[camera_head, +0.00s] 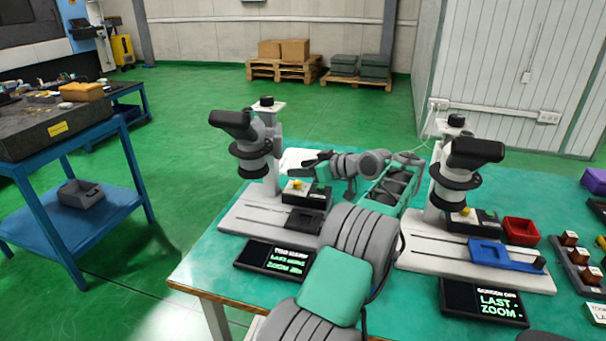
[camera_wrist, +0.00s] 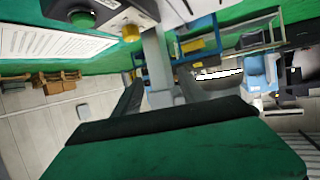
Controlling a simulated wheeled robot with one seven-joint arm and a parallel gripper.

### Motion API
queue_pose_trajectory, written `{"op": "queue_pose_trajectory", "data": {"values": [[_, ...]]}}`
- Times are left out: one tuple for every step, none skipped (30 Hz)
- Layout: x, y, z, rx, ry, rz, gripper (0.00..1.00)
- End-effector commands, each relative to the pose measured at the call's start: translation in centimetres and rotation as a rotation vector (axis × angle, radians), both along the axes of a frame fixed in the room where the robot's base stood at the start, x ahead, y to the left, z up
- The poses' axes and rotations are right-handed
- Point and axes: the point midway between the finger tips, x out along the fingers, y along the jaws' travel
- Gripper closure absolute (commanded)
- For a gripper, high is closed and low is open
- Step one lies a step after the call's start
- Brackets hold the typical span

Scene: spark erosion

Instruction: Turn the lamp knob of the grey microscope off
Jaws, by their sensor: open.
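Two microscopes stand on the green table in the head view. The left one (camera_head: 252,150) has a grey column and a dark head; the right one (camera_head: 462,175) has a paler column and a dark head. A yellow knob (camera_head: 297,184) sits on a dark box at the left microscope's base, and another yellow knob (camera_head: 465,211) at the right one's. My gripper (camera_head: 318,170) is open and empty, just behind and right of the left knob. In the wrist view a yellow knob (camera_wrist: 131,33) shows beyond the open gripper (camera_wrist: 158,88), apart from it. I cannot read the knobs' settings.
Small displays (camera_head: 275,259) (camera_head: 484,302) lie in front of the microscopes. A blue tray (camera_head: 490,253) and a red bin (camera_head: 520,231) are at the right microscope. A white sheet (camera_head: 295,158) lies behind the left base. My arm covers the table's middle.

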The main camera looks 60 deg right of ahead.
Motion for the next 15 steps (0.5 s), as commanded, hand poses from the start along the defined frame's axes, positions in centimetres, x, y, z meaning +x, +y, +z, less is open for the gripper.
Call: {"op": "queue_pose_trajectory", "data": {"values": [[-0.5, 0.8, 0.9, -0.002, 0.000, -0.002, 0.51], [-0.8, 1.4, 1.0, -0.001, 0.000, -0.002, 0.51], [-1.1, 2.1, 1.3, -0.001, 0.000, -0.001, 0.51], [-1.3, 2.7, 1.5, 0.000, 0.000, -0.001, 0.51], [-1.7, 3.3, 1.9, -0.001, 0.000, -0.003, 0.51], [-2.1, 4.0, 2.3, -0.001, 0.001, -0.003, 0.51], [-2.3, 4.6, 2.5, -0.001, 0.001, -0.002, 0.51], [-2.6, 5.2, 2.9, -0.002, 0.001, -0.002, 0.51], [-3.0, 5.9, 3.2, -0.002, 0.002, -0.001, 0.51], [-3.2, 6.4, 3.5, -0.001, 0.001, -0.001, 0.51], [-3.4, 6.8, 3.6, -0.001, 0.001, -0.001, 0.51], [-3.7, 7.4, 3.9, -0.001, 0.001, -0.002, 0.51], [-3.8, 7.7, 4.1, -0.002, 0.000, -0.001, 0.51], [-4.0, 8.0, 4.2, 0.000, 0.000, -0.001, 0.51], [-4.1, 8.2, 4.3, 0.000, 0.000, 0.000, 0.51]]}}
